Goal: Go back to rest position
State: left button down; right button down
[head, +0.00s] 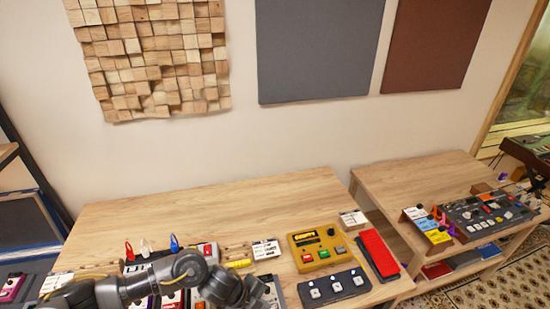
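My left arm comes in from the bottom left, low over the front of the wooden table (215,209). My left gripper (256,292) is a small dark shape at the arm's end, near the bottom edge. It is in front of the pedals on the table, and its fingers are too small and dark to tell open from shut. My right gripper is not in view.
A yellow pedal (317,248), a dark three-button pedal (333,288) and a red pedal (379,253) are right of my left gripper. A second table (400,181) with a mixer (485,214) stands at right. The first table's back is clear.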

pick_arm(q)
jog(key=s+d+r+n+t+h, duration=0.1)
jog(key=s+d+r+n+t, duration=0.3)
jog(key=r+n, duration=0.45)
jog(key=s+a+f+n+g+y, duration=0.1)
jog(key=s+a+n+y, duration=0.1)
jog(key=s+a+n, duration=0.45)
jog(key=s+a+f+n+y, duration=0.2)
jog(key=s+a+n+y, duration=0.15)
jog(key=a, duration=0.65)
jog(key=s+a+f+n+g+y, duration=0.1)
jog(key=s+a+n+y, duration=0.1)
jog(key=s+a+n, duration=0.5)
notch_tip(320, 180, down, 35)
jog(key=s+a+m+g+b, duration=0.1)
jog(key=b, duration=0.7)
jog(key=s+a+f+b, duration=0.1)
jog(key=s+f+b, duration=0.1)
jog(key=s+f, duration=0.6)
jog(key=s+a+f+g+b, duration=0.1)
jog(key=s+a+f+b, duration=0.1)
jog(key=s+f, duration=0.6)
notch_tip(320, 180, down, 5)
jog(key=shift+a+r+b, duration=0.15)
jog(key=shift+a+b, duration=0.05)
jog(key=shift+b, duration=0.55)
